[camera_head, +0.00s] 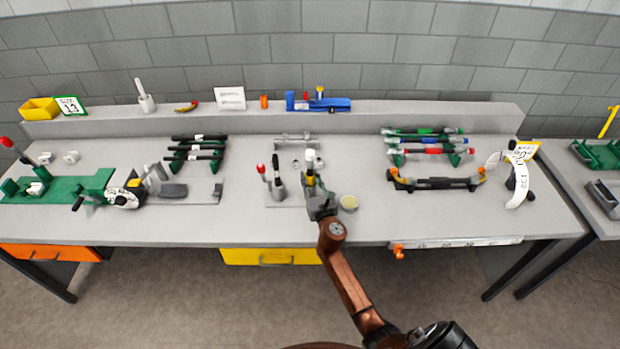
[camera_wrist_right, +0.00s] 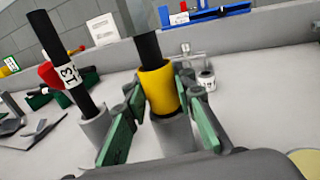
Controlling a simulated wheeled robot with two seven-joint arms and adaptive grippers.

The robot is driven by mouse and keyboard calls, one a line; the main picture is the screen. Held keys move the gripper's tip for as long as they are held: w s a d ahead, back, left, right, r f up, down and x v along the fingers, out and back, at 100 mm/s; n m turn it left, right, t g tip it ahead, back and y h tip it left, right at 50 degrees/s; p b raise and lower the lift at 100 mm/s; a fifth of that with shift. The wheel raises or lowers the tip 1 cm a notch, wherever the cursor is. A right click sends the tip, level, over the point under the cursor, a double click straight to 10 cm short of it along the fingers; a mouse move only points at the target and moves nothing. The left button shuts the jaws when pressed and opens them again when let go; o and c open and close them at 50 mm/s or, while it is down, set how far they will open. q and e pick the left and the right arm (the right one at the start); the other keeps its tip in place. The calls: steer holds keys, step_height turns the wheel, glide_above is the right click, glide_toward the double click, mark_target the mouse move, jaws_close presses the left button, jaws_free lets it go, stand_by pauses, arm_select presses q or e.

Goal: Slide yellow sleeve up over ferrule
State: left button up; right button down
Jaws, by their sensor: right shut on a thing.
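The yellow sleeve (camera_wrist_right: 158,90) is around an upright black hose (camera_wrist_right: 148,48) in the right wrist view. A grey cylinder (camera_wrist_right: 174,138) stands directly below the sleeve, with a dark band between them. I cannot tell whether any ferrule is inside the sleeve. The green fingers of my right gripper (camera_wrist_right: 161,108) are on both sides of the sleeve and shut on it. In the head view my right gripper (camera_head: 318,203) is at the bench's front middle, and the sleeve (camera_head: 310,181) shows small just above it. My left gripper is not in view.
Close on the left stands another black hose (camera_wrist_right: 60,48) marked 13, in a grey cylinder (camera_wrist_right: 95,130). A yellowish disc (camera_head: 349,202) lies right of my gripper. Hose racks (camera_head: 195,150) and a black holder (camera_head: 435,184) stand to either side.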

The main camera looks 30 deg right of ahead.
mark_target(311, 173)
steer(key=shift+r, duration=0.1)
step_height(311, 173, up, 4)
steer(key=p, duration=0.3)
steer(key=shift+f, duration=0.4)
steer(key=c, duration=1.6)
jaws_free()
steer(key=v, duration=1.2)
